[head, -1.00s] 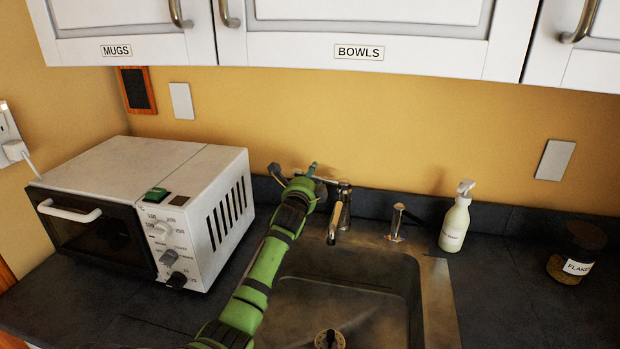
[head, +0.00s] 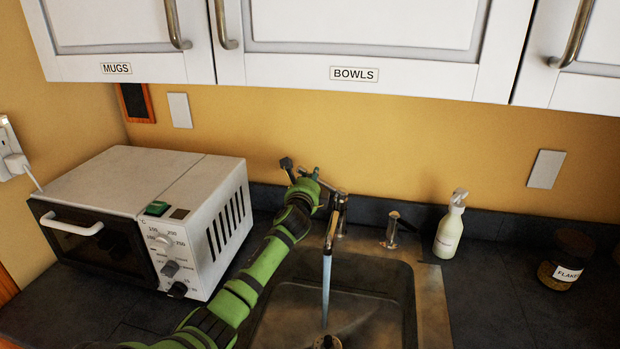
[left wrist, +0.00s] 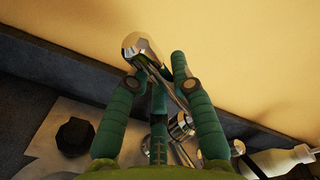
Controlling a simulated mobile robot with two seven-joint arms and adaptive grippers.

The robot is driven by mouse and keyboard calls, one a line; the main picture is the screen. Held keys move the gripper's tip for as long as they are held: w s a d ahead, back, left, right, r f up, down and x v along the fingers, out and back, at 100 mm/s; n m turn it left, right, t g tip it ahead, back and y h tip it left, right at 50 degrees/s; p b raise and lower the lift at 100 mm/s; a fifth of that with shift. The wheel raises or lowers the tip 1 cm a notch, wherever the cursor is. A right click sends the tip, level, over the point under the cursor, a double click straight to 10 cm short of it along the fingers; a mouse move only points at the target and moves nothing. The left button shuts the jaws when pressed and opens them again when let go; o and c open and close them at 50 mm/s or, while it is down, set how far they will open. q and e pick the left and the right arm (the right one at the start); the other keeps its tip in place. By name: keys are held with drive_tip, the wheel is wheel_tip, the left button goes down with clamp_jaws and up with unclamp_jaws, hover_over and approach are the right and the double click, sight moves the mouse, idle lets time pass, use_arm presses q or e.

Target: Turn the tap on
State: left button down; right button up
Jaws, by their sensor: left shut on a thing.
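The chrome tap (head: 331,230) stands at the back of the sink, and a stream of water (head: 326,290) runs from its spout into the basin. My left gripper (head: 304,176) is at the tap's left side, at its lever. In the left wrist view the chrome lever (left wrist: 172,92) with its rounded end (left wrist: 140,46) passes between the fingers of my left gripper (left wrist: 157,75), which is shut on it. In the head view the gripper hides part of the lever. My right gripper is in neither view.
A white toaster oven (head: 150,200) stands left of my arm. The sink (head: 430,300) lies in front of the tap. A short metal fitting (head: 391,230), a soap bottle (head: 450,226) and a jar (head: 566,262) stand to the right. Cabinets (head: 370,40) hang above.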

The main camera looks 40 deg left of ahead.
use_arm(q)
drive_tip(key=c, duration=1)
unclamp_jaws()
drive_tip(key=shift+c, duration=0.2)
drive_tip(key=shift+s, duration=0.1)
drive_tip(key=v, duration=1.2)
drive_tip(key=shift+r, duration=0.1)
